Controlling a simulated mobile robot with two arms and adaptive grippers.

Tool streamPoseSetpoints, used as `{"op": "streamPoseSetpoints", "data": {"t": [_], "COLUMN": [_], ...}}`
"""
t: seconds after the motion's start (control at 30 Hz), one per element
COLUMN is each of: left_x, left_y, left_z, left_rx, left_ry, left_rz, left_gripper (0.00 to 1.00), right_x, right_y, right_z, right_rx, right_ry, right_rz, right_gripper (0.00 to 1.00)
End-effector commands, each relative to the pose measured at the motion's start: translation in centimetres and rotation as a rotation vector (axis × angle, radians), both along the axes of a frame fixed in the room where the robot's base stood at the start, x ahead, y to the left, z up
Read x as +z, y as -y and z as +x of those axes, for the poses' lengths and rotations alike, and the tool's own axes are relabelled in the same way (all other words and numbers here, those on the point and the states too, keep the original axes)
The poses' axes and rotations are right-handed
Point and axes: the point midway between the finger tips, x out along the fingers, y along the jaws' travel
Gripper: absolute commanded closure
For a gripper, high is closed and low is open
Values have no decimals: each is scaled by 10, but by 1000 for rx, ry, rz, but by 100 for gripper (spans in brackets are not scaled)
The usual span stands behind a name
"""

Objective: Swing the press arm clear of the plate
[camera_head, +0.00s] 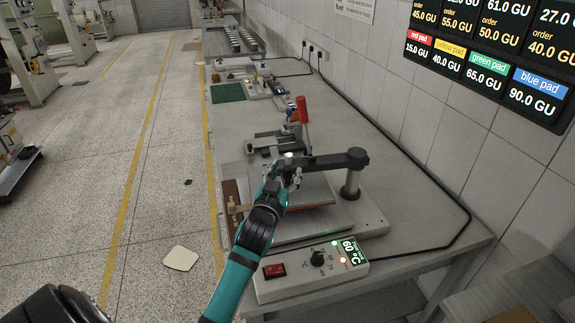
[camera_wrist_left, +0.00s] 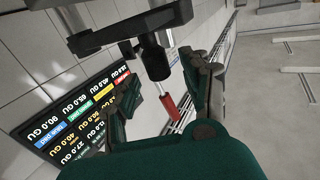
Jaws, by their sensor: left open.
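The heat press stands near the front of the bench. Its black press arm (camera_head: 328,161) runs left from an upright post (camera_head: 351,185) and lies over the grey plate (camera_head: 322,190). A red handle (camera_head: 302,110) rises from the arm's free end. My left gripper (camera_head: 287,172) is at that free end, over the plate's left part, with its fingers open. In the left wrist view, the black arm (camera_wrist_left: 130,28) crosses the top, and the red handle (camera_wrist_left: 171,104) shows between the spread fingers. I cannot tell whether a finger touches the arm.
A control box (camera_head: 312,270) with a red switch, knob and 60 °C display sits at the press's front. A black cable (camera_head: 440,238) runs along the wall side.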

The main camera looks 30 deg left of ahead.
Motion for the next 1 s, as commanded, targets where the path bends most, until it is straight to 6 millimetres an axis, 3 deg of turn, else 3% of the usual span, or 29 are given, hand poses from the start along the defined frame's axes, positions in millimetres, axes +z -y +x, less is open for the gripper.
{"op": "streamPoseSetpoints", "data": {"t": [0.2, 0.5, 0.87, 1.0], "left_x": [0, 0, 0, 0], "left_y": [-6, -6, -6, -6], "left_z": [19, 21, 20, 20], "left_rx": [0, -1, -1, -1], "left_ry": [0, 0, 0, 0], "left_rz": [0, 0, 0, 0], "left_gripper": [52, 52, 98, 100], "right_x": [3, 2, 3, 3], "right_y": [-3, -7, -4, -2], "right_z": [-9, -23, -18, -16], "right_rx": [-3, -5, -5, -3], "right_ry": [-16, -37, -29, -27], "right_rz": [3, 7, 3, 2], "right_gripper": [100, 100, 100, 100]}}
